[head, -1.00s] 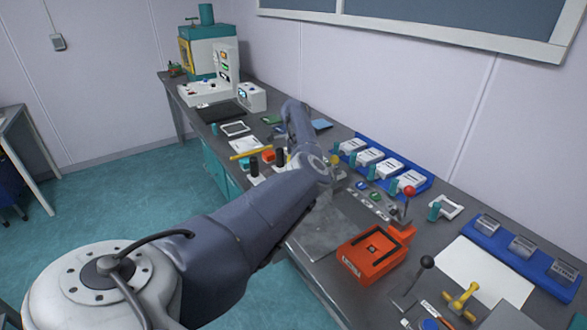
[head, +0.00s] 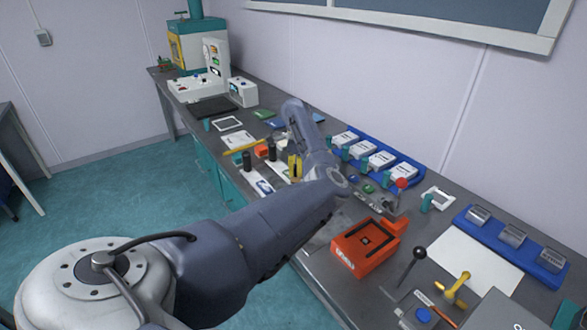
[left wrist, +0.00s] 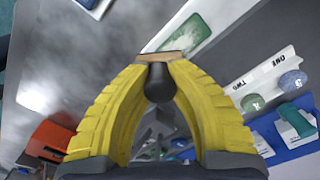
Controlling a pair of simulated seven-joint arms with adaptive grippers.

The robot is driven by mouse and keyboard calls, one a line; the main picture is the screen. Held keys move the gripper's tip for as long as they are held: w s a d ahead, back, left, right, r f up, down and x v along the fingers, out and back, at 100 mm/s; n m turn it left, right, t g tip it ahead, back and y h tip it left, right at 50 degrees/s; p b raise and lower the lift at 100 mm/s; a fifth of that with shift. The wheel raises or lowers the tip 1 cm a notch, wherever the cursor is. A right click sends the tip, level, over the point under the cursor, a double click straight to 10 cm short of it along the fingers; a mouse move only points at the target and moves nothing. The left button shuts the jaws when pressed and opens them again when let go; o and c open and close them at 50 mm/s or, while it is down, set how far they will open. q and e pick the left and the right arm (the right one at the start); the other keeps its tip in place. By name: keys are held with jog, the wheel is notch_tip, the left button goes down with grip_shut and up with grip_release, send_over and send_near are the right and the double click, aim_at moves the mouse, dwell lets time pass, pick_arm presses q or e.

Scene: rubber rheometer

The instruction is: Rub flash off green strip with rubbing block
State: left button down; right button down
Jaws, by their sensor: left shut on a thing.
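My left gripper (head: 295,167) shows in the head view as yellow fingers low over the bench. In the left wrist view its fingers (left wrist: 160,62) are shut on the rubbing block, which shows as a tan edge (left wrist: 168,56) at the fingertips with a dark rounded knob (left wrist: 157,82) between the fingers. The green strip (left wrist: 187,36) lies on a long white card just beyond the fingertips, close beside the block. I cannot tell whether block and strip touch. My right gripper is not in view.
A white strip marked ONE and TWO (left wrist: 268,80) holds round pieces. An orange-red fixture (head: 365,248), a blue tray of white boxes (head: 408,168), black upright cylinders (head: 247,161) and a black-knobbed lever (head: 419,253) stand on the bench. A white sheet (head: 470,262) lies at right.

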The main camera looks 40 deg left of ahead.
pick_arm(q)
jog(key=shift+d+f, duration=0.15)
jog(key=shift+d, duration=0.1)
jog(key=shift+r, duration=3.1)
jog(key=shift+r, duration=1.5)
jog(key=shift+f, duration=0.1)
